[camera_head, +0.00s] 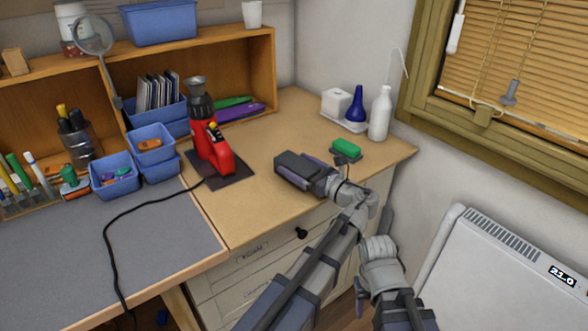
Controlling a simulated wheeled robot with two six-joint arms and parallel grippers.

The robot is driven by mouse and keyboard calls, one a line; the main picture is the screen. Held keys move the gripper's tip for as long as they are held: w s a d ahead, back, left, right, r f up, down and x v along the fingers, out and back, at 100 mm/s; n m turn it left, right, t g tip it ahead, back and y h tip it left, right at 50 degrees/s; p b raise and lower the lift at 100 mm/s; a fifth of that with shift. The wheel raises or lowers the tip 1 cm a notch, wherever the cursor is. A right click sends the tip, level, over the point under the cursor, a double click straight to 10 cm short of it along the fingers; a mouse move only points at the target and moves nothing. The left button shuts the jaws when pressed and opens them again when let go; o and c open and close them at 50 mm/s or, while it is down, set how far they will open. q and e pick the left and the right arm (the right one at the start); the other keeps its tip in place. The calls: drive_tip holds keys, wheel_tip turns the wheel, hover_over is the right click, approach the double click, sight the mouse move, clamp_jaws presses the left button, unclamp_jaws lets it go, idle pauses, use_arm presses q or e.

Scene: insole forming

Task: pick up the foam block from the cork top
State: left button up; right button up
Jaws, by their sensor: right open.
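A small green block (346,147) with a dark underside lies on the tan, cork-coloured top (292,126) near its right edge; it looks like the foam block, but I cannot be sure. My left gripper (296,168) is low over the same top, left of and nearer than the green block, apart from it. The gripper's dark body hides its fingertips, so I cannot tell whether it is open or holds anything.
A red tool (212,150) stands on a dark pad left of my left gripper, its black cable (121,211) crossing the grey mat (92,245). A white bottle (380,113) and a small tray with a blue bottle (356,104) stand behind the green block. A heater (495,270) is at right.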

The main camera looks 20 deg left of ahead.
use_arm(q)
drive_tip(key=shift+a, duration=0.15)
drive_tip(key=shift+c, duration=1.4)
drive_tip(key=c, duration=0.8)
drive_tip(key=shift+c, duration=0.2)
